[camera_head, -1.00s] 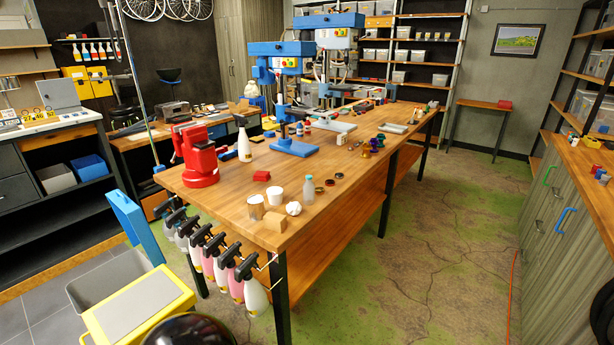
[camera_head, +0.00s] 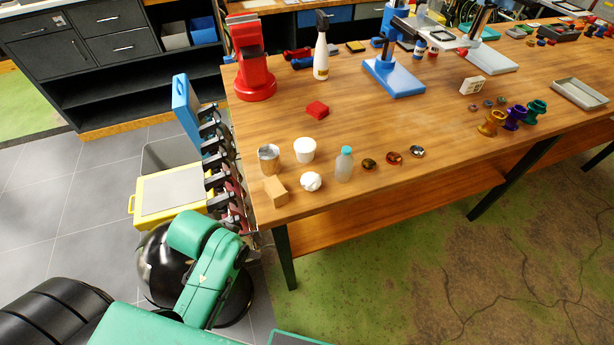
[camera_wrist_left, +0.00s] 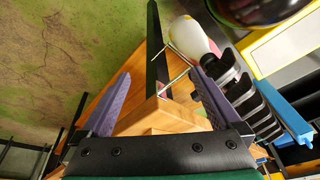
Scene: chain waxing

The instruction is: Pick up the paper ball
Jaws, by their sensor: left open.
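The white crumpled paper ball (camera_head: 311,181) rests on the wooden table near its front left corner. It sits between a tan wooden block (camera_head: 275,191) and a clear bottle with a teal cap (camera_head: 344,164), just in front of a white cup (camera_head: 305,150). I cannot make out the ball in the left wrist view. My left gripper (camera_wrist_left: 160,73) is open, its two purple-grey fingers apart with nothing held between them. Light wood shows between and beyond the fingers. In the head view only my green arm shows, low beside the table's left end. My right gripper is out of view.
A metal cup (camera_head: 269,158) stands behind the block. A yellow-rimmed bin lid (camera_head: 170,192) stands left of the table. Small round parts (camera_head: 394,158) lie right of the bottle.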

